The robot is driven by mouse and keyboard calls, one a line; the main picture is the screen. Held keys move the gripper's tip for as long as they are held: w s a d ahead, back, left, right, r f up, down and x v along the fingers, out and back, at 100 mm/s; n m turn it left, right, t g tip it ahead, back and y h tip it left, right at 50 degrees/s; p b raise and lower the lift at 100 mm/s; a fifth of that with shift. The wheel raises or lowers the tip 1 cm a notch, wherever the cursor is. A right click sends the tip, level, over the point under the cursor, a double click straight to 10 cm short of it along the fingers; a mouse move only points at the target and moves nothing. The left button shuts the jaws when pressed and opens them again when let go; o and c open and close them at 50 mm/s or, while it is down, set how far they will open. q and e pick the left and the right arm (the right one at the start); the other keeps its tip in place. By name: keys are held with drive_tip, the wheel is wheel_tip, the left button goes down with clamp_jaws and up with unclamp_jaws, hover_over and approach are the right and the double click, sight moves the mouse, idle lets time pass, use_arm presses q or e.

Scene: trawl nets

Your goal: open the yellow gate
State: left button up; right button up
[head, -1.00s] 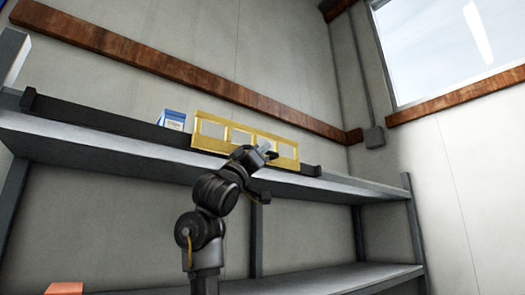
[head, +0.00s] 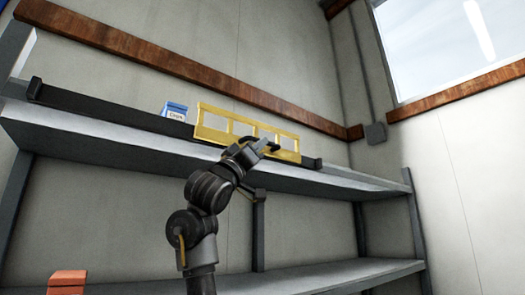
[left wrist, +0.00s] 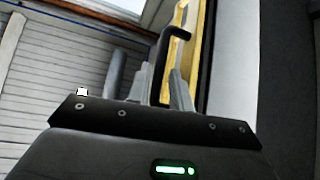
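The yellow gate (head: 215,136), a flat frame with square openings, stands upright on a black rail on the upper shelf. A black bar handle sits near its right part; it shows in the left wrist view (left wrist: 181,35) in front of the yellow gate edge (left wrist: 184,62). My left gripper (head: 270,145) is at the handle. In the left wrist view its two grey fingers (left wrist: 162,92) stand close together on either side of the handle and look shut on it; the exact contact is hard to see. The gate looks closed along the rail. My right gripper is not in view.
The black rail (head: 105,112) runs along the upper shelf (head: 80,144). A blue and white box (head: 174,111) stands just left of the gate. An orange block (head: 67,281) is at the lower left. A lower shelf (head: 320,276) lies below. A wall is behind.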

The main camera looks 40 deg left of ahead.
use_arm(q)
drive_tip(key=b+v, duration=0.4)
drive_tip(key=v, duration=0.3)
drive_tip(key=shift+s+f+b, duration=0.25)
drive_tip(key=shift+b, duration=0.05)
